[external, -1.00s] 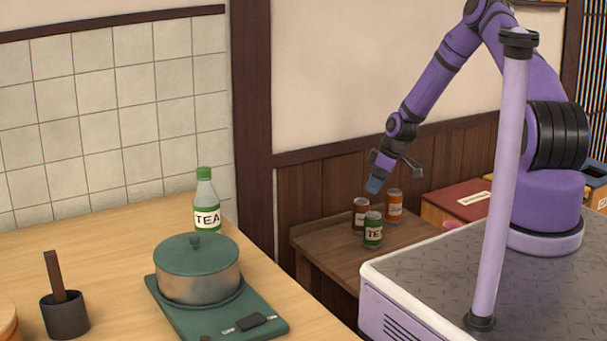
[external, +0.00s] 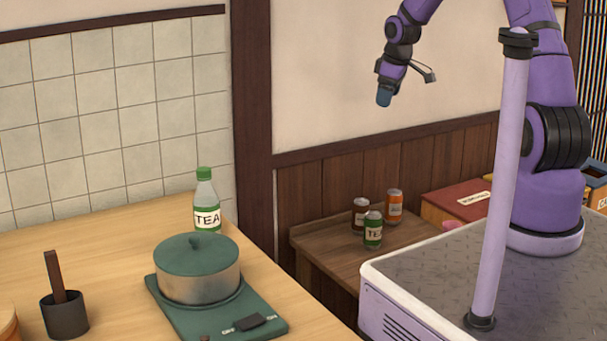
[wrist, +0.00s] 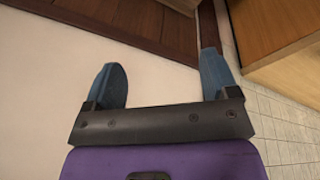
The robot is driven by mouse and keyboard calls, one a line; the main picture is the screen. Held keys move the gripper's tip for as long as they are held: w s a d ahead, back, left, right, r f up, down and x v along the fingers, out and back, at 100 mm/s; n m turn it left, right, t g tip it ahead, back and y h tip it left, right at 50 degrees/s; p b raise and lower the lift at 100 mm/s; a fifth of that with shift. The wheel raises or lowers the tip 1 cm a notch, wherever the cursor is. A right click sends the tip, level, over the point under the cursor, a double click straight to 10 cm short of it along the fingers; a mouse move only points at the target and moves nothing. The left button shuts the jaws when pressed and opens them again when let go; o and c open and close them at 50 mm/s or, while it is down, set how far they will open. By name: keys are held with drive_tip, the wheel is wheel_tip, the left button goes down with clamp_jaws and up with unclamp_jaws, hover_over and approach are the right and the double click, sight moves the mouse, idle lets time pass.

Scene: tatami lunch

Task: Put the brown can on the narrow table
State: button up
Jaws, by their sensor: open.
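A brown can (external: 359,214) stands upright on a small wooden table (external: 330,262) against the wall. A green tea can (external: 373,231) stands in front of it and an orange can (external: 394,206) stands to its right. My gripper (external: 384,97) is up in front of the wall, well above the cans and apart from them. In the wrist view my gripper (wrist: 164,84) has its two blue fingers spread, with nothing between them. No can shows in the wrist view. I cannot tell whether this small table is the narrow one.
A light wooden counter (external: 110,250) on the left holds a green-lidded pot (external: 198,270), a tea bottle (external: 206,205) and a dark cup (external: 65,315). A red box (external: 455,202) stands right of the cans. A dark wooden post (external: 252,120) rises between counter and small table.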

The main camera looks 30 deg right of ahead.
drive_tip(key=s+a+r+m+h, duration=0.1)
drive_tip(key=s+a+r+m, duration=0.15)
drive_tip(key=s+r, duration=0.75)
drive_tip(key=s+a+r+m, duration=0.1)
drive_tip(key=s+r, duration=0.3)
drive_tip(key=s, duration=0.5)
drive_tip(key=s+a+r+m+t, duration=0.1)
drive_tip(key=s+r, duration=0.3)
drive_tip(key=s, duration=0.5)
drive_tip(key=s+a+r+m+t, duration=0.1)
drive_tip(key=s+a+r+m, duration=0.1)
drive_tip(key=s, duration=0.6)
wheel_tip(320, 180, up, 3)
drive_tip(key=shift+s+a+f+m+y, duration=0.2)
drive_tip(key=shift+s+a+m+y, duration=0.15)
drive_tip(key=shift+s+a+y, duration=0.1)
